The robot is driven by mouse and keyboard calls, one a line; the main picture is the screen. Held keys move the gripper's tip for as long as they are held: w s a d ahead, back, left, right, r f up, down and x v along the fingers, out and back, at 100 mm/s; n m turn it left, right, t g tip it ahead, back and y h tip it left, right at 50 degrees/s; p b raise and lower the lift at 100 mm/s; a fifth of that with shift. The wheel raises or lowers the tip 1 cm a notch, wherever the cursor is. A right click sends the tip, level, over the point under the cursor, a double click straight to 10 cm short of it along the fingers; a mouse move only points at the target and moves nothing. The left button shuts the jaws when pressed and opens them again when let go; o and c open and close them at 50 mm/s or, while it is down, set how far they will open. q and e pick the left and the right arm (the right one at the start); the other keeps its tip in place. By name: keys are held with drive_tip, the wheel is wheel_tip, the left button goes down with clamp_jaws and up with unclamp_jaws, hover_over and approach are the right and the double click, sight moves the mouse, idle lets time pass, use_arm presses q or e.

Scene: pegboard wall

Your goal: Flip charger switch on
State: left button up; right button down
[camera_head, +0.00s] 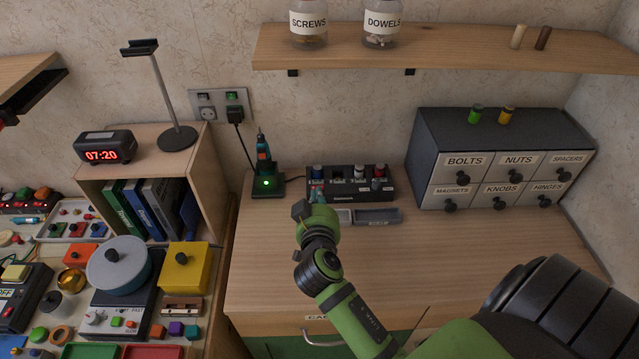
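The charger (268,186) is a black base on the wooden worktop, with a lit green light on its front. A teal and orange tool (263,150) stands upright in it. A cord runs up from the charger to a black plug (235,115) in the right socket of the grey wall plate (219,104). The right switch (231,95) on that plate shows green; the left switch (205,97) looks grey. My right gripper (316,196) is to the right of the charger and apart from it, in front of the rack; its fingers are mostly hidden. My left gripper is not in view.
A dark rack (347,172) with several bottles and a grey tray (368,217) stand behind my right gripper. A labelled drawer cabinet (500,157) is at right. A wooden cubby (208,168) with books stands left of the charger. A shelf (440,55) hangs above.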

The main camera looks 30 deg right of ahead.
drive_tip(key=p, duration=0.3)
hover_over(320, 185)
drive_tip(key=s+a, duration=0.2)
wheel_tip(320, 185, down, 2)
wheel_tip(320, 185, down, 3)
drive_tip(key=shift+d+r, duration=0.1)
drive_tip(key=shift+d+f, duration=0.1)
drive_tip(key=shift+f, duration=0.7)
